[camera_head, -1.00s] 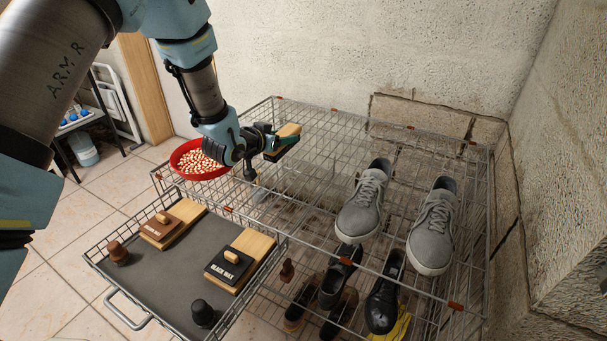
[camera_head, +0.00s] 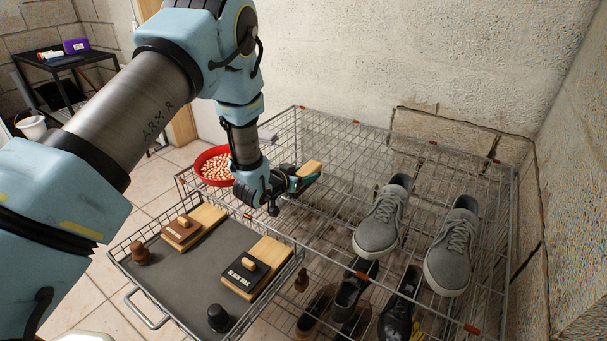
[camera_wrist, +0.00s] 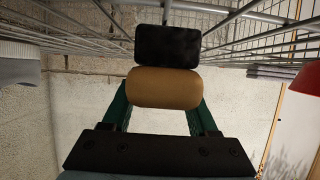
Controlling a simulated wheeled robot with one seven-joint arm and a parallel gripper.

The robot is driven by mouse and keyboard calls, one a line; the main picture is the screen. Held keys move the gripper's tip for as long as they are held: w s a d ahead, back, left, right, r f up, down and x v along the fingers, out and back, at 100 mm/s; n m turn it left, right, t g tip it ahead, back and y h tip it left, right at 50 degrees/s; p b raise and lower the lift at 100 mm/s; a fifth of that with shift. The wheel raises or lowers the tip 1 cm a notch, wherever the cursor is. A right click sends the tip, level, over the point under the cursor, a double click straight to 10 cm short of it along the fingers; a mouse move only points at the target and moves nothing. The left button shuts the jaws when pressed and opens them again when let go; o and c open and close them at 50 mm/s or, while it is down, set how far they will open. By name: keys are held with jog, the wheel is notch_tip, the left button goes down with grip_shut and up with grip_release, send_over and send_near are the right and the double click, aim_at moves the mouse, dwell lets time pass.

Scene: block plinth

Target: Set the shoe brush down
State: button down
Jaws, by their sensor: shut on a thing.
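The shoe brush has a tan wooden body (camera_head: 309,168) in the head view. My gripper (camera_head: 301,180) is shut on it, above the wire top of the rack (camera_head: 345,150), near its left end. In the wrist view the wooden body (camera_wrist: 165,88) sits between the green fingers of my gripper (camera_wrist: 165,105). The black bristle block (camera_wrist: 167,46) points away from my gripper toward the rack's wires. I cannot tell whether the bristles touch the wires.
Grey shoes (camera_head: 383,220) stand right on the rack top, dark shoes below.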

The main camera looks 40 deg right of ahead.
jog(key=shift+c, duration=0.8)
grip_release()
jog(key=shift+f, duration=0.1)
jog(key=shift+r, duration=0.25)
jog(key=b+v, duration=0.2)
jog(key=v, duration=1)
jog(key=shift+f, duration=0.15)
